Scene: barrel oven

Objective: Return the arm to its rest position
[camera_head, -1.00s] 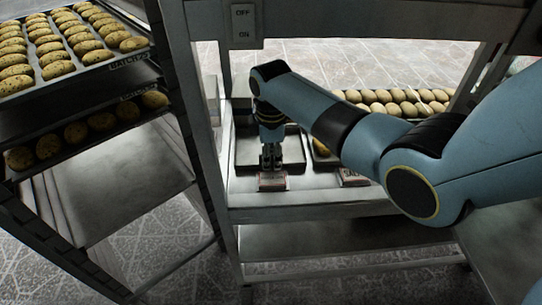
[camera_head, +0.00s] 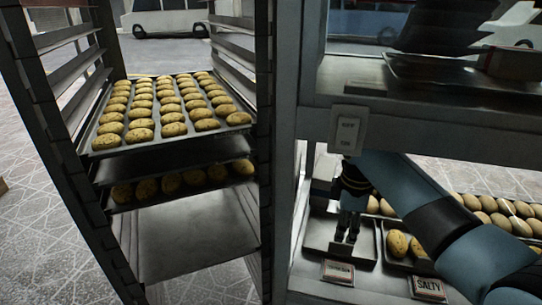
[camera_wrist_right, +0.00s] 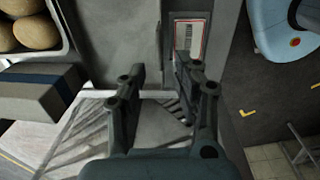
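My right arm (camera_head: 440,205) reaches in from the right in the head view, across the lower shelf bay. My right gripper (camera_head: 347,238) points down over an empty dark tray (camera_head: 318,236), behind a small label card (camera_head: 338,272). In the right wrist view, the right gripper (camera_wrist_right: 160,88) has its fingers apart with nothing between them. A red-bordered card (camera_wrist_right: 190,38) lies just beyond its fingertips there. Whether the fingers touch the tray cannot be told. My left gripper is in neither view.
A tall rack (camera_head: 268,130) on the left holds trays of brown loaves (camera_head: 170,110). The oven frame with an OFF/ON switch (camera_head: 347,130) stands close to my arm. A "SALTY" card (camera_head: 428,288) and trays of buns (camera_head: 490,210) lie beside and behind the arm.

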